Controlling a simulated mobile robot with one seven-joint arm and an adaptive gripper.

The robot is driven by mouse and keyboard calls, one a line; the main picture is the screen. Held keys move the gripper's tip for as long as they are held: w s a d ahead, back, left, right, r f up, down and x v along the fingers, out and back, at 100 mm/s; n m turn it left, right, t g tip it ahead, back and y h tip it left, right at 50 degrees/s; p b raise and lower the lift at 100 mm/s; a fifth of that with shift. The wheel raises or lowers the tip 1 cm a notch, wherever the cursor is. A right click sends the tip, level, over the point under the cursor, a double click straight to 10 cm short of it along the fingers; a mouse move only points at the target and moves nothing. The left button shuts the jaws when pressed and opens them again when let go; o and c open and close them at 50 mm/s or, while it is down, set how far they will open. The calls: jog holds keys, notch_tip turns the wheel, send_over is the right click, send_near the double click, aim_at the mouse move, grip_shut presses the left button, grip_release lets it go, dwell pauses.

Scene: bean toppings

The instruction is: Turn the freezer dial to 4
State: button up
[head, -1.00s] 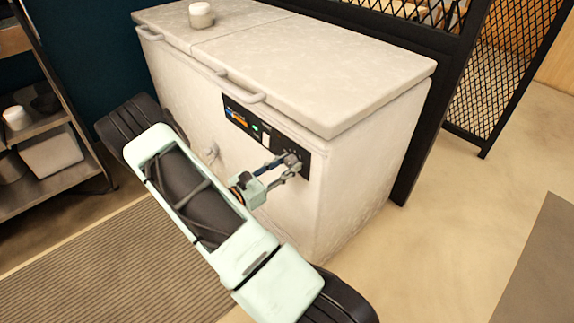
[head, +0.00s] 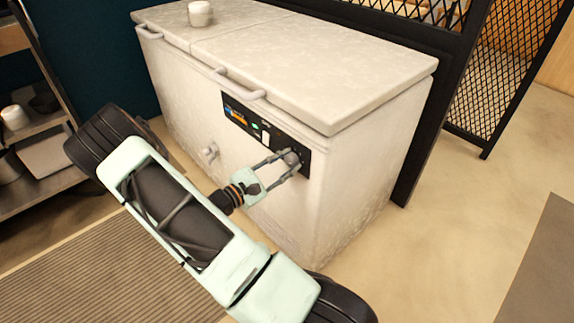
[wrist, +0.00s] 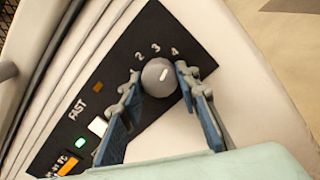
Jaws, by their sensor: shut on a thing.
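The freezer dial (wrist: 157,76) is a round grey knob with a short white mark, on a black panel (wrist: 128,52). The numbers 2, 3 and 4 show above it in the wrist view. The mark leans up and right, toward the side of the 4; its exact setting is hard to tell. My gripper (wrist: 159,71) is shut on the dial, one finger on each side of it. In the head view my gripper (head: 285,164) reaches the right end of the panel, and the dial (head: 292,158) shows between the fingertips.
The white chest freezer (head: 345,75) has lid handles (head: 240,86) above the panel and a small white jar (head: 200,14) on top. A metal shelf (head: 40,190) stands at left. Black mesh fencing (head: 440,60) is behind the freezer. Floor at right is clear.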

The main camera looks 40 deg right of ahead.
jog(key=shift+m, duration=0.7)
jog(key=o, duration=1.1)
jog(key=shift+o, duration=0.2)
jog(key=shift+a, duration=0.15)
jog(key=a, duration=1.1)
jog(key=shift+s+a, duration=0.4)
jog(key=shift+s, duration=0.05)
jog(key=shift+r+m, duration=0.1)
jog(key=shift+m, duration=0.2)
